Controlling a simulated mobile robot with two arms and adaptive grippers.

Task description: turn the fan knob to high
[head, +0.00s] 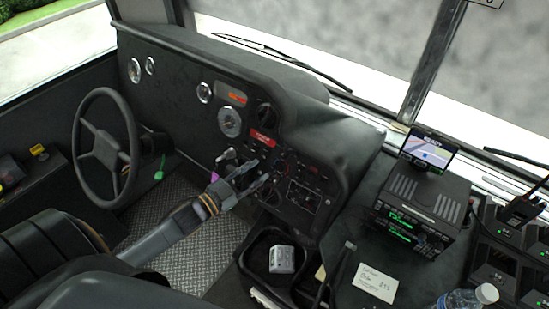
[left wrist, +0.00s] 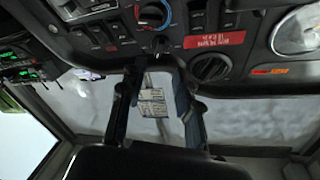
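The dashboard panel (head: 300,185) carries several knobs and switches; their labels are too small to read, so I cannot tell which knob is the fan's. My left gripper (head: 258,174) is in front of this panel, fingers apart and empty. In the left wrist view, which looks upside down, the open fingers (left wrist: 152,64) point at the panel. A small knob with a pale pointer (left wrist: 160,44) appears just beyond and between the fingertips; I see no clear contact. A larger black knob (left wrist: 211,67) sits to the right of them, and also shows in the head view (head: 266,115).
The steering wheel (head: 105,149) is left of my left arm, with the driver's seat (head: 45,250) below it. A red label (head: 263,138) is on the dash. A console at right holds a radio unit (head: 415,215), a white card (head: 375,284) and a bottle (head: 465,299).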

